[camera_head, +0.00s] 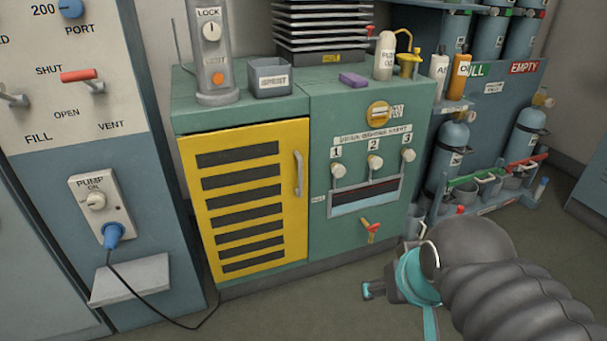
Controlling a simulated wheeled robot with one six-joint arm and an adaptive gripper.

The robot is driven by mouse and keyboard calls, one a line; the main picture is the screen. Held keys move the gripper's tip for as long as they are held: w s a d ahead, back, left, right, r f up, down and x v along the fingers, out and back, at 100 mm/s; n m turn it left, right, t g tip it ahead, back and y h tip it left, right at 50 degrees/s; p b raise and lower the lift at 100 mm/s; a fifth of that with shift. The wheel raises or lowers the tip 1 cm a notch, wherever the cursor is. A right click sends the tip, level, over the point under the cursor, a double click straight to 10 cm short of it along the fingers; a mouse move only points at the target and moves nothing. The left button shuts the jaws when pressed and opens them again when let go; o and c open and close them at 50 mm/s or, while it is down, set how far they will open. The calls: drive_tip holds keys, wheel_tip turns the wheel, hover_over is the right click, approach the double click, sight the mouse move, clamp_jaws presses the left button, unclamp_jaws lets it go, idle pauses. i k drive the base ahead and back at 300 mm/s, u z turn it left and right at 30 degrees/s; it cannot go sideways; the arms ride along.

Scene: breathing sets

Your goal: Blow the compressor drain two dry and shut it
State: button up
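The green compressor cabinet (322,240) stands in the middle of the head view. Its front has a row of three pale knobs under a lettered strip. They are knob 1 (338,171), knob 2 (375,161) and knob 3 (408,155). Each knob has a stem hanging below it. Under them is a wide window (365,194), dark above and pale blue below. A red handle (371,228) sits lower on the front. My gripper (374,289) is low in front of the cabinet, below the red handle and apart from the knobs. Its fingertips are small and partly hidden, so its opening is unclear.
A yellow slatted door (244,205) with a grey handle is on the left. A grey bin (270,78) and a purple block (353,80) lie on top. Blue cylinders (452,143) stand in a rack at right. A black cord runs along the floor at left.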

sight(376, 162)
drive_tip(key=k, duration=0.5)
drive_tip(key=z, duration=1.15)
drive_tip(key=i, duration=0.8)
drive_tip(key=u, duration=1.7)
